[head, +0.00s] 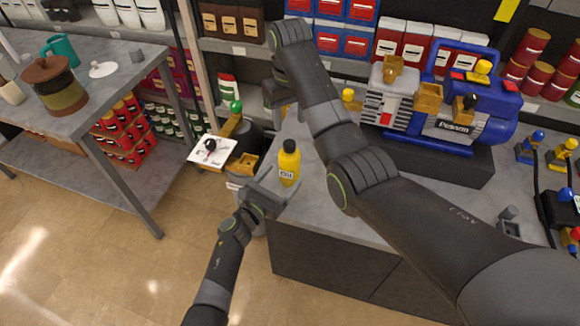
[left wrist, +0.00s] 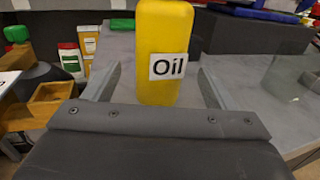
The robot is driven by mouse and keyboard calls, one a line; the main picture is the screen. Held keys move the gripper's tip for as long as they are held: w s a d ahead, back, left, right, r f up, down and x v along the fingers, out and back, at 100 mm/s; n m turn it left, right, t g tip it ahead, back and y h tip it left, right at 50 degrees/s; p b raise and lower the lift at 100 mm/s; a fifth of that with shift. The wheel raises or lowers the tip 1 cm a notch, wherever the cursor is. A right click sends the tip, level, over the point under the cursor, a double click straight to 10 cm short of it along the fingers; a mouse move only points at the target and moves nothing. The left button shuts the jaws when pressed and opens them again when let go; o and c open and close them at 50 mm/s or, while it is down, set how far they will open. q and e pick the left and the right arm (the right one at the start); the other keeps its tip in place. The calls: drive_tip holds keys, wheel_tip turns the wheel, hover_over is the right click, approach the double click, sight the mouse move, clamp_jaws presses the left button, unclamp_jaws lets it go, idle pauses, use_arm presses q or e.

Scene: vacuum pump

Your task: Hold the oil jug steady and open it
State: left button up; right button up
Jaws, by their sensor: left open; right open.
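The yellow oil jug (head: 288,166) with a black cap stands upright on the grey counter (head: 315,215), near its left edge. In the left wrist view the jug (left wrist: 160,35) shows its "Oil" label, and its top is cut off. My left gripper (head: 270,187) is open at the low front of the jug. Its two fingers (left wrist: 160,85) stand on either side of the jug, with gaps visible at both sides. My right gripper (head: 276,98) is open above and behind the jug, apart from it, and partly hidden by its own arm.
A blue and grey vacuum pump (head: 440,112) sits on a dark block at the back right. A small stand with white paper (head: 211,150) and a wooden box (head: 243,164) are left of the jug. My right arm crosses above the counter. A side table (head: 120,62) stands left.

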use_arm(q)
drive_tip(key=shift+x, duration=3.1)
use_arm(e)
drive_tip(key=shift+a, duration=0.1)
use_arm(q)
drive_tip(key=shift+r, duration=0.1)
use_arm(e)
drive_tip(key=shift+s, duration=0.1)
